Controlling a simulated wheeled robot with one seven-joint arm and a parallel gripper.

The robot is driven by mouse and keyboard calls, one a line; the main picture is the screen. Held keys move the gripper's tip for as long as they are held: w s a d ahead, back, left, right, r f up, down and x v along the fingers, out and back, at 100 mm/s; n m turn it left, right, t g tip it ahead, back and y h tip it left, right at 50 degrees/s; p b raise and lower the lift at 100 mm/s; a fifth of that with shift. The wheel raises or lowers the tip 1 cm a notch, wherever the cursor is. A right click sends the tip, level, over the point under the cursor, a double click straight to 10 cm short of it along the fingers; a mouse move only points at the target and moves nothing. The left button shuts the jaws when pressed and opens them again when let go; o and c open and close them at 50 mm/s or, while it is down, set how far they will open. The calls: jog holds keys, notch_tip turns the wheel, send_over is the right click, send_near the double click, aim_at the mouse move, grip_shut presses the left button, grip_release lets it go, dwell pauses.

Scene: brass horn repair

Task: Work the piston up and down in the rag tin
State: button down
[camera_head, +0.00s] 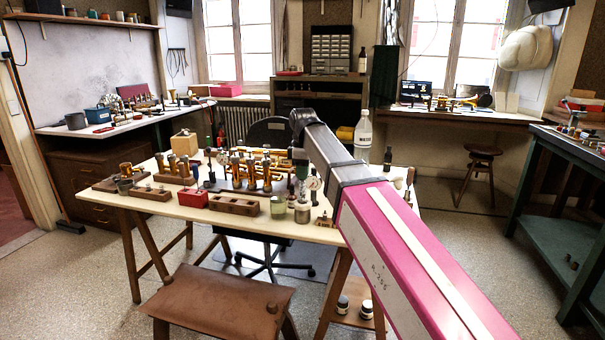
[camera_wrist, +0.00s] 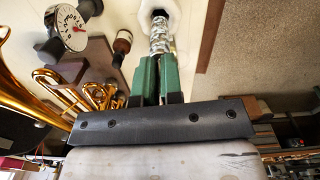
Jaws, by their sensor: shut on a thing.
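In the wrist view, my gripper (camera_wrist: 158,62) has its two green fingers closed on a silvery, shiny piston (camera_wrist: 160,38). The piston's far end meets a dark round opening in a whitish round thing (camera_wrist: 181,14), which looks like the rag tin, cut off by the top edge. How deep the piston reaches into it I cannot tell.
A dial gauge (camera_wrist: 68,27) and brass tubing (camera_wrist: 62,92) lie close on the left in the wrist view. The table (camera_head: 265,228) holds wooden blocks (camera_head: 233,204), a red box (camera_head: 193,198) and several brass valves. A clear bottle (camera_head: 364,130) stands behind my arm.

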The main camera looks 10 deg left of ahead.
aim_at(302, 200)
jog(key=shift+f, duration=0.1)
jog(key=shift+f, duration=1.8)
dwell(0.5)
jog(key=shift+f, duration=1.75)
jog(key=shift+r, duration=0.15)
jog(key=shift+r, duration=1.6)
jog(key=shift+f, duration=0.1)
jog(key=shift+f, duration=1.6)
